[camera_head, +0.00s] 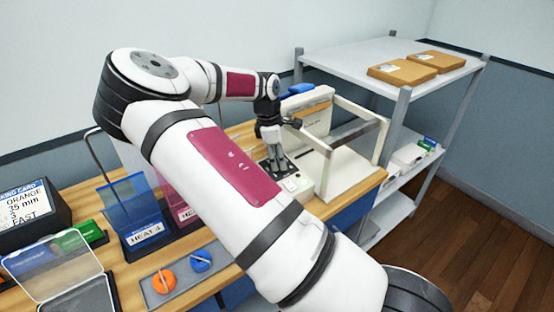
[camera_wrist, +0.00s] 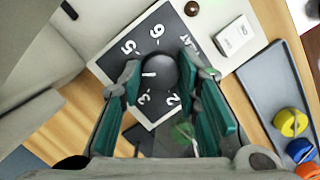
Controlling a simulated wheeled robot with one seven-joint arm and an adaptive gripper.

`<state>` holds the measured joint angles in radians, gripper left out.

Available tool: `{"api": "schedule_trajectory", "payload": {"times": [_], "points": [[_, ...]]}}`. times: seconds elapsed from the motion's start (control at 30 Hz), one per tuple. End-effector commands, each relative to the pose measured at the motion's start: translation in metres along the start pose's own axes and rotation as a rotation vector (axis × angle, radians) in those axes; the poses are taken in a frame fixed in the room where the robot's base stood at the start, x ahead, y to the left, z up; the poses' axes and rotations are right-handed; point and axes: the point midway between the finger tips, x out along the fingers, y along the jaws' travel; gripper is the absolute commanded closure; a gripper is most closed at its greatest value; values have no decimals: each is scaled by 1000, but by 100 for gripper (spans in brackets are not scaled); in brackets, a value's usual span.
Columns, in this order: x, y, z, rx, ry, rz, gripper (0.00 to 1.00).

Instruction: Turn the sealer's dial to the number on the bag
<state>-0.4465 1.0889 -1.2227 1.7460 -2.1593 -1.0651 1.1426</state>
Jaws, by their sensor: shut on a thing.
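The sealer (camera_head: 318,115) is a pale machine at the far right end of the bench, with a dark dial panel. In the wrist view the panel (camera_wrist: 117,62) carries white numbers around a dark round dial (camera_wrist: 162,70). My gripper (camera_wrist: 160,88) has its green-padded fingers on both sides of the dial and is shut on it. In the head view my gripper (camera_head: 277,162) points down at the panel. A blue bag (camera_head: 128,206) stands left, labelled HEAT 4. A pink bag (camera_head: 178,208) behind my arm has its label partly hidden.
A card display (camera_head: 25,212) reads ORANGE, 35 mm, 3, FAST. A grey tray (camera_head: 188,279) holds orange and blue round pieces; a yellow one (camera_wrist: 290,122) shows in the wrist view. A metal shelf (camera_head: 350,58) with boxes stands right of the bench. My arm hides the bench middle.

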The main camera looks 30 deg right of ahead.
Motion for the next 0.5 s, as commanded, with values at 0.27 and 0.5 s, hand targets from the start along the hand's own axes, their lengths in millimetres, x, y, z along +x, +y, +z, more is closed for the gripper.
{"api": "schedule_trajectory", "payload": {"times": [0.27,0.5], "points": [[2,1,0,207,14,-57,98],[2,1,0,320,22,-86,98]]}}
